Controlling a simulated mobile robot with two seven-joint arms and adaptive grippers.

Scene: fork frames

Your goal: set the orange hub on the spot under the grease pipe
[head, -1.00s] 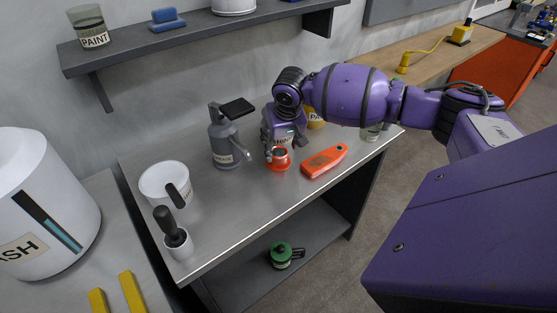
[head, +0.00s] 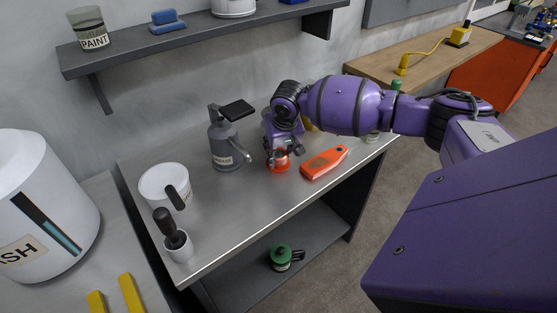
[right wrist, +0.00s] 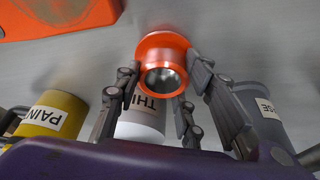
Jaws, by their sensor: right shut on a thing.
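The orange hub (head: 280,167), a flanged ring with a metal bore, stands on the grey bench; it also shows in the right wrist view (right wrist: 160,42). My right gripper (head: 281,157) is shut on it from above and behind, with fingers on both sides in the right wrist view (right wrist: 165,78). The grey grease dispenser (head: 224,148) stands left of the hub, with a black lever on top. Its pipe (head: 242,153) slants down toward the hub, which is to the right of the pipe's end. The dispenser's body shows at the right in the wrist view (right wrist: 262,112). My left gripper is out of view.
An orange handheld tool (head: 323,162) lies just right of the hub. A white can (right wrist: 143,118) and a yellow paint pot (right wrist: 47,115) stand close to my gripper. A white jug (head: 163,185) and a brush cup (head: 178,246) stand at left. The bench's front middle is clear.

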